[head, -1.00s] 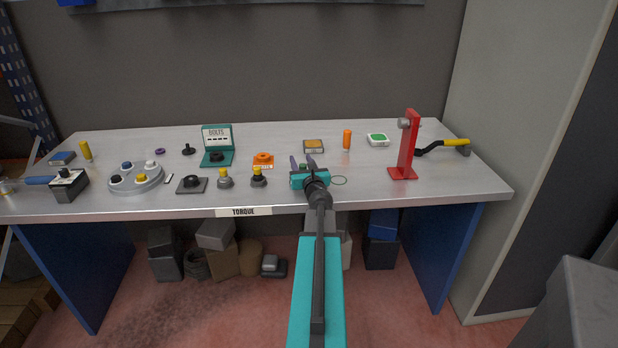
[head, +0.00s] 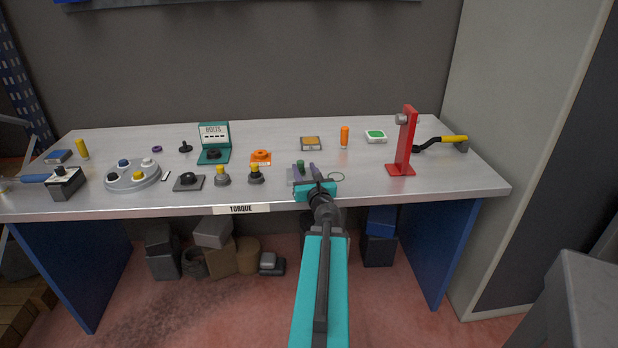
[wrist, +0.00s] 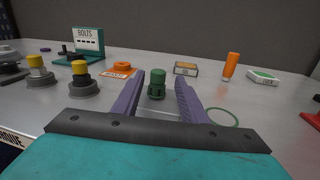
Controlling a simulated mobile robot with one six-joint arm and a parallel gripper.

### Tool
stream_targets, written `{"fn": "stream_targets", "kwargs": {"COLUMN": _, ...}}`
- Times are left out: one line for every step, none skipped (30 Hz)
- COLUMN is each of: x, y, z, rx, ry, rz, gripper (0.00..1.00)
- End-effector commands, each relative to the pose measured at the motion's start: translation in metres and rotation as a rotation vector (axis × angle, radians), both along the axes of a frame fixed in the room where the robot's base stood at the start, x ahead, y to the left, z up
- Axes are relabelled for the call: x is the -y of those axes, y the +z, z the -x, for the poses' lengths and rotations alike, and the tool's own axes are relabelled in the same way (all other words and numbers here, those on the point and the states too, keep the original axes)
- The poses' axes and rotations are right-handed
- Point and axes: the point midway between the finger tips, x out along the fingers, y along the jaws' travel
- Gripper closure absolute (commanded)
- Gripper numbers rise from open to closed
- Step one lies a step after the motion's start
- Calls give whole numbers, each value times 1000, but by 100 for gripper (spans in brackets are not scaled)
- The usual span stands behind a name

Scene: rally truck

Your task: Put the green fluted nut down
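The green fluted nut (wrist: 157,84) stands upright in the wrist view, apparently on the workbench (head: 400,188). It also shows, small, in the head view (head: 300,163). My gripper (head: 306,170) is at the bench's front part, with its purple fingers pointing toward the back. In the wrist view, my gripper (wrist: 160,92) is open, with one finger on each side of the nut and a visible gap to both. The nut is at the far end of the fingers, near the tips. What lies directly under the nut is hard to make out.
An orange ring part (head: 261,155) and yellow-topped dark fittings (head: 255,174) stand to the left. A thin green ring (head: 337,177) lies just right of my gripper. A red stand (head: 404,145) rises farther right. The bench between the ring and stand is clear.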

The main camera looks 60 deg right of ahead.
Motion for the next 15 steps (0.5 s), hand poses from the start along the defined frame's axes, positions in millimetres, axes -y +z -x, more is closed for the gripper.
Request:
{"fn": "stream_targets", "kwargs": {"x": -1, "y": 4, "z": 1, "rx": 0, "ry": 0, "rz": -3, "gripper": 61}}
{"fn": "stream_targets", "kwargs": {"x": -2, "y": 4, "z": 2, "rx": 0, "ry": 1, "rz": -3, "gripper": 61}}
{"fn": "stream_targets", "kwargs": {"x": -3, "y": 4, "z": 3, "rx": -1, "ry": 1, "rz": -2, "gripper": 61}}
{"fn": "stream_targets", "kwargs": {"x": -4, "y": 4, "z": 3, "rx": 0, "ry": 1, "rz": -3, "gripper": 61}}
{"fn": "stream_targets", "kwargs": {"x": -4, "y": 4, "z": 4, "rx": 0, "ry": 1, "rz": -3, "gripper": 61}}
{"fn": "stream_targets", "kwargs": {"x": -5, "y": 3, "z": 5, "rx": -1, "ry": 1, "rz": -3, "gripper": 61}}
{"fn": "stream_targets", "kwargs": {"x": -6, "y": 3, "z": 6, "rx": -1, "ry": 1, "rz": -3, "gripper": 61}}
{"fn": "stream_targets", "kwargs": {"x": -7, "y": 3, "z": 7, "rx": 0, "ry": 1, "rz": -4, "gripper": 61}}
{"fn": "stream_targets", "kwargs": {"x": -8, "y": 3, "z": 7, "rx": -1, "ry": 1, "rz": -3, "gripper": 61}}
{"fn": "stream_targets", "kwargs": {"x": -8, "y": 3, "z": 8, "rx": -1, "ry": 2, "rz": -2, "gripper": 61}}
{"fn": "stream_targets", "kwargs": {"x": -9, "y": 3, "z": 9, "rx": 0, "ry": 2, "rz": -3, "gripper": 61}}
{"fn": "stream_targets", "kwargs": {"x": -10, "y": 3, "z": 10, "rx": -1, "ry": 2, "rz": -2, "gripper": 61}}
{"fn": "stream_targets", "kwargs": {"x": -11, "y": 3, "z": 10, "rx": -1, "ry": 2, "rz": -2, "gripper": 61}}
{"fn": "stream_targets", "kwargs": {"x": -12, "y": 3, "z": 11, "rx": 0, "ry": 2, "rz": -3, "gripper": 61}}
{"fn": "stream_targets", "kwargs": {"x": -13, "y": 3, "z": 12, "rx": 0, "ry": 1, "rz": -3, "gripper": 61}}
